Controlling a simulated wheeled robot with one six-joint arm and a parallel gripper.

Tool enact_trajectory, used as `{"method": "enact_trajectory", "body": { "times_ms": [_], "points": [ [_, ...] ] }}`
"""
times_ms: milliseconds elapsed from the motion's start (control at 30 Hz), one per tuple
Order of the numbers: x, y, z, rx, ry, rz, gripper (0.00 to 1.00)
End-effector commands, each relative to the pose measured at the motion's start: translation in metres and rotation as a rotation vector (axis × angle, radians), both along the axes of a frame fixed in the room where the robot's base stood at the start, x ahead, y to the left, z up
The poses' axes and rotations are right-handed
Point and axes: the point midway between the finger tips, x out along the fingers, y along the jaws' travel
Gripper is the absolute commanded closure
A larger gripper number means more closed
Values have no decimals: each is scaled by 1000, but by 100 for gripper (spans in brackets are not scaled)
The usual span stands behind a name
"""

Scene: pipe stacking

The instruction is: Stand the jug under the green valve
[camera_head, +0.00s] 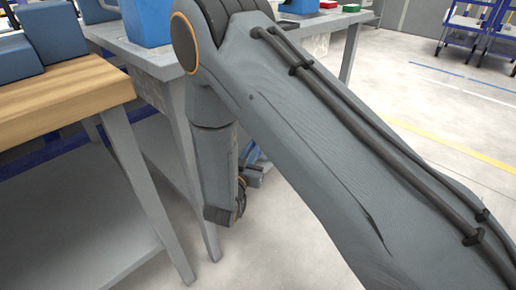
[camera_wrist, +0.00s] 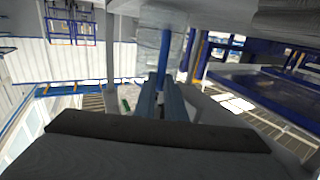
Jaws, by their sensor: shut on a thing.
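My gripper (camera_wrist: 162,100) shows in the wrist view with its two blue-grey fingers close together. A narrow blue thing (camera_wrist: 163,62) shows at the fingertips, and the fingers look shut on it. Its full shape is hidden, so I cannot tell whether it is the jug. In the head view my gripper (camera_head: 254,174) is low beside the grey table's legs, mostly hidden behind my arm. A bit of blue shows there too. I cannot make out a green valve in either view.
A grey table (camera_head: 170,66) bears a blue container (camera_head: 148,22) and small red and green boxes. A wooden-topped bench (camera_head: 68,96) with blue blocks (camera_head: 46,32) stands at the left. Table legs are close to my arm. The floor (camera_head: 430,125) at the right is open.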

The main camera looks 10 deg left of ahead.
Motion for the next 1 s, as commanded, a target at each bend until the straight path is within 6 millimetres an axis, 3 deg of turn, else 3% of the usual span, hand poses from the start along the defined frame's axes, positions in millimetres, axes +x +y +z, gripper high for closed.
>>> {"method": "enact_trajectory", "body": {
  "times_ms": [467,500,600,1000],
  "points": [
    [-1,-2,-9,-2,2,-1,100],
    [-1,-1,-9,-2,2,-1,87],
    [-1,-1,-8,-2,2,0,71],
    [-6,1,-5,-3,4,3,71]
  ]
}}
